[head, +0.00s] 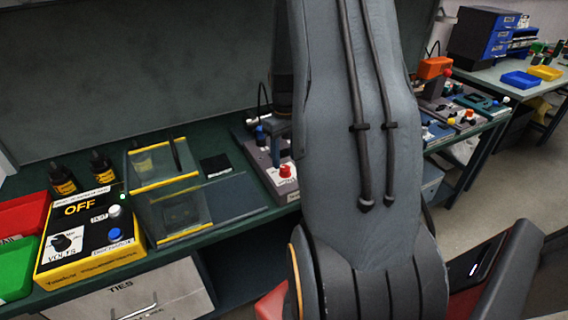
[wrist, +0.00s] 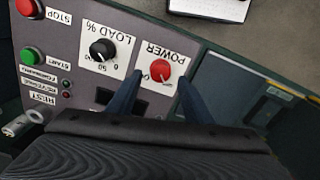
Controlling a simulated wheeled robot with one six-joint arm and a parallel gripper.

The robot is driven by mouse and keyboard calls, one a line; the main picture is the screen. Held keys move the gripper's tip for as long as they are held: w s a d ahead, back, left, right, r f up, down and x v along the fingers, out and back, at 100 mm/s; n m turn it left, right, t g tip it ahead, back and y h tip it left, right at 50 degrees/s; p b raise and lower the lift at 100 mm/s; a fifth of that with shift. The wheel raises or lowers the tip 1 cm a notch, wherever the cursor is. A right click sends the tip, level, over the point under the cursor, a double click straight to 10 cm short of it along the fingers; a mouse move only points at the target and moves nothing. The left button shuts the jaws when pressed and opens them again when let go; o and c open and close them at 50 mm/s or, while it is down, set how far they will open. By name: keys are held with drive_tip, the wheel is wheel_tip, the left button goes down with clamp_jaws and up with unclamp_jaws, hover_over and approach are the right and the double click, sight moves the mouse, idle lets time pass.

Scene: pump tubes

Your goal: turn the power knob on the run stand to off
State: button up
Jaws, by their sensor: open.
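The run stand's grey panel (wrist: 85,20) shows upside down in the wrist view. On it is the red power knob (wrist: 160,70), on a white plate marked POWER. Part of that plate's lettering is covered, and I cannot tell which setting the knob points to. My gripper (wrist: 159,80) is open, its two blue fingers reaching toward the knob, one on each side. I cannot tell whether they touch it.
The black load knob (wrist: 102,49), red stop button (wrist: 27,8) and green start button (wrist: 31,56) lie beside the power knob. A clear tank (head: 165,205) and a yellow-black box reading OFF (head: 88,240) stand left on the bench.

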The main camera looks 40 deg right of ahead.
sight(285, 167)
drive_tip(key=shift+r+b, duration=0.5)
drive_tip(key=shift+r, duration=1.9)
drive_tip(key=s+a, duration=0.3)
drive_tip(key=a, duration=0.6)
drive_tip(key=s+a+t+b, duration=0.1)
drive_tip(key=s+a, duration=0.2)
drive_tip(key=a, duration=0.7)
drive_tip(key=s+a, duration=0.3)
drive_tip(key=a, duration=0.6)
drive_tip(key=shift+s+a+r+b, duration=0.25)
drive_tip(key=shift+a+r+b, duration=0.05)
drive_tip(key=shift+a+r, duration=0.1)
